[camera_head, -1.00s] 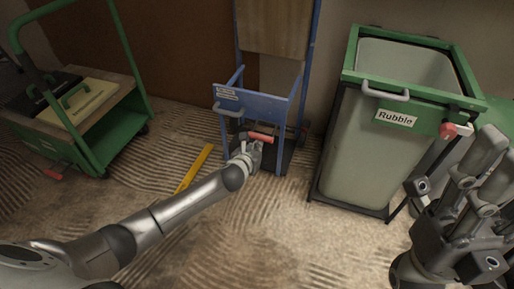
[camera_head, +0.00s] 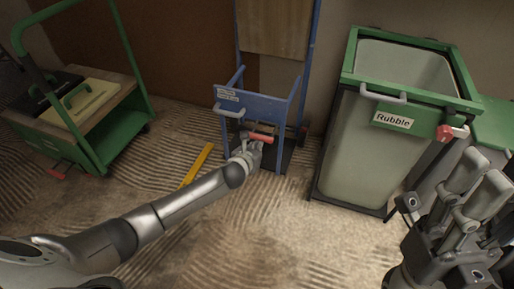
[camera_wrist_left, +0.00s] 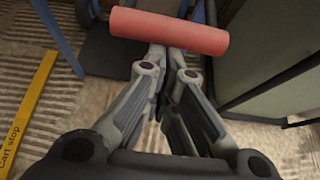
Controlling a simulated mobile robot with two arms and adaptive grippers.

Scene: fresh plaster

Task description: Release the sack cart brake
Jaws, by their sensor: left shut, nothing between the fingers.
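The blue sack cart (camera_head: 258,104) stands upright against the back wall. Its red brake bar (camera_head: 261,138) sticks out low at the front, and shows as a red cylinder in the left wrist view (camera_wrist_left: 168,30). My left gripper (camera_head: 254,149) is at this bar, just on the near side and below it in the picture. Its fingers are together with nothing between them, and the fingertips (camera_wrist_left: 172,52) reach the bar's lower edge in the left wrist view. Whether they touch it I cannot tell. My right gripper (camera_head: 478,182) is at the right, empty, its fingers apart.
A green-framed rubble bin (camera_head: 370,150) stands right of the sack cart, with a red knob (camera_head: 445,133). A green trolley (camera_head: 95,140) stands left. A yellow cart stop (camera_head: 198,165) lies on the ridged floor, also in the left wrist view (camera_wrist_left: 28,110). The front floor is open.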

